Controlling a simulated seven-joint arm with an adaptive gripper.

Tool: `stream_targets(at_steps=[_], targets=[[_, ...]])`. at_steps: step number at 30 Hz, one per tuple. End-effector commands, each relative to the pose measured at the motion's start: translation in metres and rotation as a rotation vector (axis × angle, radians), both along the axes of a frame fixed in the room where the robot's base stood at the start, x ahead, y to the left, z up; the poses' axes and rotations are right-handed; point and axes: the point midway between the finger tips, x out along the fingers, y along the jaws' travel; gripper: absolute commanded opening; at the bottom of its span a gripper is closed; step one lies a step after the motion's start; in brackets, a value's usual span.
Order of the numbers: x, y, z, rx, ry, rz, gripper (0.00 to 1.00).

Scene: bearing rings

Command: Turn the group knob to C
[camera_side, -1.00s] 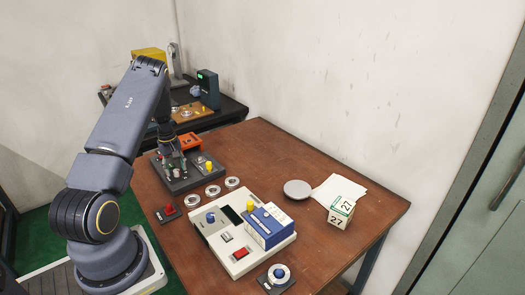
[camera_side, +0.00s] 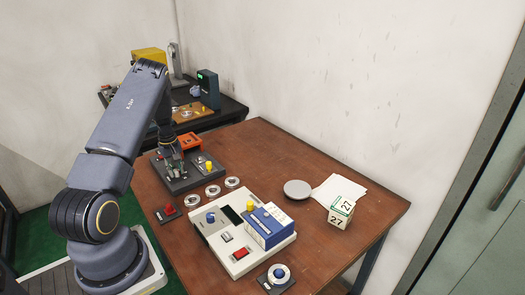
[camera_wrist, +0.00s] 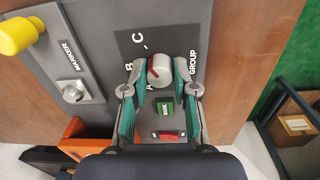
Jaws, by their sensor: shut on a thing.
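The group knob (camera_wrist: 160,70) is a silver round knob with a red mark on its left part, in the upper middle of the wrist view. The letters A, B and C curve around its left side, with C (camera_wrist: 137,41) above and to the left. The word GROUP (camera_wrist: 192,63) is on its right. My gripper (camera_wrist: 163,78) has its two green-sided fingers on either side of the knob and is shut on it. In the side view my gripper (camera_side: 173,164) is down at the dark panel (camera_side: 180,186), hiding the knob. The exact letter under the red mark is hard to tell.
A green button (camera_wrist: 165,105) and a red switch (camera_wrist: 166,136) lie between my fingers. A marker panel (camera_wrist: 72,70) with a silver knob and a yellow knob (camera_wrist: 18,36) is at left. Metal rings (camera_side: 213,191) and a white device (camera_side: 213,240) stand nearby.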

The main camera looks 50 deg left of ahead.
Motion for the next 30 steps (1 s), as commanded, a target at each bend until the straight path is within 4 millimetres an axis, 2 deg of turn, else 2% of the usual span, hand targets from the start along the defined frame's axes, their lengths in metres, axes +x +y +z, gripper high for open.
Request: stream_targets(at_steps=[7,14,15,21,30], targets=[[-0.0001,-0.0004,0.0001,-0.001,0.001,0.098,0.00],[-0.0001,-0.0005,0.0000,-0.001,0.001,0.103,0.00],[-0.0001,-0.0005,0.0000,-0.001,0.001,0.103,0.32],[0.0000,-0.0004,0.0000,-0.001,0.001,0.102,0.53],[0.0001,-0.0002,0.0009,0.000,0.000,0.102,0.53]])
